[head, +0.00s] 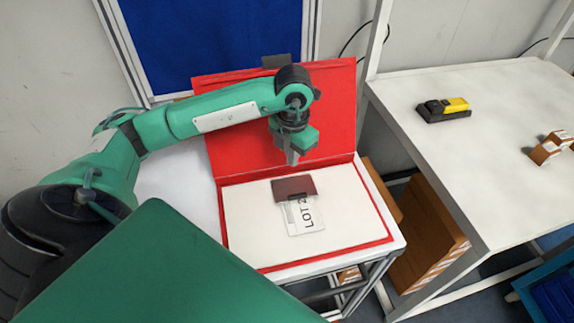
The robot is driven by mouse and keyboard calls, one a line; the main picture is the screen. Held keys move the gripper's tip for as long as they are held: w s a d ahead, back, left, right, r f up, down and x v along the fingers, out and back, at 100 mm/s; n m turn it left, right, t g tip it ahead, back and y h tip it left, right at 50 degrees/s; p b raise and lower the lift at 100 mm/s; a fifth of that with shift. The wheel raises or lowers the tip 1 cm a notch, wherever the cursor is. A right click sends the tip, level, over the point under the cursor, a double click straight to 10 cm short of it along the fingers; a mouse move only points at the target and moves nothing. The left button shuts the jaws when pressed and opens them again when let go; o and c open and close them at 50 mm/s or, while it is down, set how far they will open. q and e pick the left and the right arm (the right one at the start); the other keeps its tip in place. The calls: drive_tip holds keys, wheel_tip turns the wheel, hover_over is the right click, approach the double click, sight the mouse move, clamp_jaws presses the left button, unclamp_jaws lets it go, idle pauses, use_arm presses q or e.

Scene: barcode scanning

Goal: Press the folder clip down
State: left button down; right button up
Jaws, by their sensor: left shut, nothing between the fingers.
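A red folder (375,241) lies open on a small white table, with its red cover (235,150) raised at the back. White paper (255,225) fills its inside. A dark red-brown clip (293,187) sits on the paper near the middle, over the top end of a label card marked LOT (300,216). I cannot tell whether the clip is raised or flat. My left gripper (292,160) points down, shut and empty, just behind and above the clip, in front of the cover. Any contact with the clip cannot be made out. My right gripper is not in view.
A white workbench (450,170) stands at the right with a yellow and black scanner (444,110) and small brown boxes (548,148) on it. Cardboard boxes (430,240) stand below, between the tables. A blue crate (548,295) is at the lower right.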

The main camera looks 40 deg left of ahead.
use_arm(q)
wheel_tip(320, 180, up, 5)
drive_tip(key=shift+f+p, duration=0.1)
drive_tip(key=shift+p, duration=1)
drive_tip(key=shift+s, duration=0.1)
